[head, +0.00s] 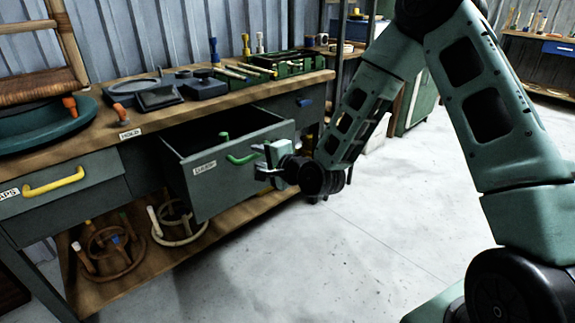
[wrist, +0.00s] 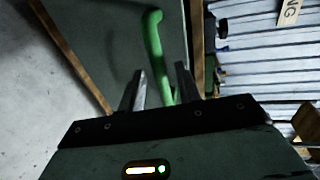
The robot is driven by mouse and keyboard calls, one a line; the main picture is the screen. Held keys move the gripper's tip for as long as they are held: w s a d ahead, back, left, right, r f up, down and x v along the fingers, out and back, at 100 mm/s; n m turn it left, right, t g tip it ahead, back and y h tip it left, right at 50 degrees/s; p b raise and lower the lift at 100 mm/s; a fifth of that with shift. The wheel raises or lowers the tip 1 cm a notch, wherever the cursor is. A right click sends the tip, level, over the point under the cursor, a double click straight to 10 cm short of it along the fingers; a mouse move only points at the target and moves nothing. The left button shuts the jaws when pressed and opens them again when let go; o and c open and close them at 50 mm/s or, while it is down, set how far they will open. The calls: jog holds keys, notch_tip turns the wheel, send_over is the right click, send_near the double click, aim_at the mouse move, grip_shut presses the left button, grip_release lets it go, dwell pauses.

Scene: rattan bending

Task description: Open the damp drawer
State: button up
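The damp drawer (head: 232,168), dark grey-green with a white label reading "DAMP" (head: 205,167), is pulled well out of the workbench, and its dark interior shows. Its green handle (head: 243,157) is on the front panel; it also shows in the wrist view (wrist: 155,40). My gripper (head: 262,162) is at the handle's right end, in front of the drawer. In the wrist view my gripper's two fingers (wrist: 160,88) stand apart, with the lower handle between them, closer to the right finger. Whether a finger touches the handle is not clear.
A drawer with a yellow handle (head: 53,182) is at the left, shut. Another with a blue handle (head: 305,102) is at the right, shut. The benchtop (head: 105,132) holds a green basin (head: 45,128) and tools. Rattan frames sit on the lower shelf. The floor (head: 300,250) in front is clear.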

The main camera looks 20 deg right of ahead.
jog(key=p+v, duration=1.3)
jog(key=v, duration=0.2)
dwell(0.6)
jog(key=s+a+r+n+g+p, duration=0.4)
jog(key=a+r+n+g+p, duration=0.2)
jog(key=a+r+n+g, duration=0.5)
jog(key=s+r+n+g+h+p, duration=0.2)
jog(key=s+r+n, duration=0.3)
jog(key=s, duration=0.5)
jog(key=s+a+r+n+g+h+p, duration=0.1)
jog(key=s+r+n+h+p, duration=0.1)
jog(key=s+r+n, duration=0.4)
jog(key=s+r, duration=0.3)
jog(key=s, duration=0.1)
jog(key=shift+s+r+g, duration=0.25)
jog(key=shift+g, duration=0.15)
